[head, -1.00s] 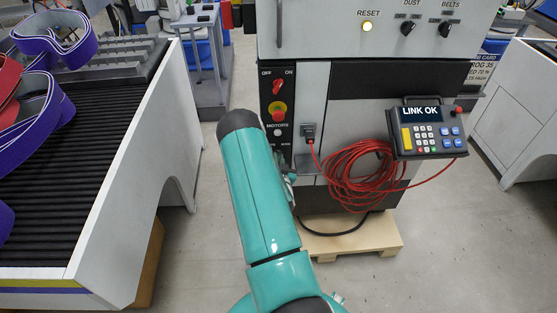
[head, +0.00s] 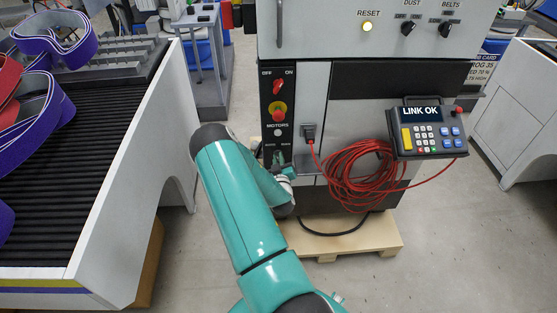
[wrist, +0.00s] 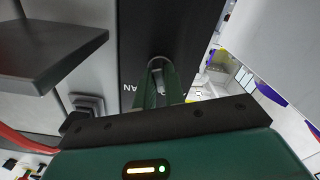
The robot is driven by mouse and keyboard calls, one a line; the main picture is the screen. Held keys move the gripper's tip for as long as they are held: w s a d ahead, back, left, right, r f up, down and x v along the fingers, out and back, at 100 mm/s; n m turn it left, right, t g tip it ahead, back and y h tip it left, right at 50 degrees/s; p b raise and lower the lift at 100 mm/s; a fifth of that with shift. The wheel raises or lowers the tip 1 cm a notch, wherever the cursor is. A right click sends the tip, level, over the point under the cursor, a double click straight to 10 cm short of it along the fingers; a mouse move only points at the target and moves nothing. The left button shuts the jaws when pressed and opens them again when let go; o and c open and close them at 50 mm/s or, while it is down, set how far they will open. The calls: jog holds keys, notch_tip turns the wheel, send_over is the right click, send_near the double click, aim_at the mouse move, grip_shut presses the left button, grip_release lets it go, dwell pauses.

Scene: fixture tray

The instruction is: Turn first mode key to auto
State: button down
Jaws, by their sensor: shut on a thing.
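The mode key (wrist: 160,74) is in the black control strip, between my finger tips in the wrist view; its body is mostly hidden by the fingers. My gripper (wrist: 160,86) is shut on it. Beside it, part of a white label ending in "AN" shows upside down. In the head view my gripper (head: 279,160) is at the lower part of the strip, below the MOTORS button (head: 278,131); the key itself cannot be made out there. Which way the key points is unclear.
Above are a red OFF/ON switch (head: 278,87) and a red stop button (head: 278,110). A plug (head: 309,131) with a coiled red cable (head: 350,175) and a keypad pendant (head: 428,130) are to the right. A roller conveyor (head: 85,130) stands left.

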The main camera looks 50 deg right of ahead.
jog(key=shift+f+n, duration=0.1)
jog(key=shift+n, duration=0.5)
jog(key=c, duration=1.5)
grip_release()
jog(key=shift+s+a, duration=0.1)
jog(key=v, duration=1.3)
jog(key=shift+s+a, duration=0.2)
jog(key=shift+a, duration=0.05)
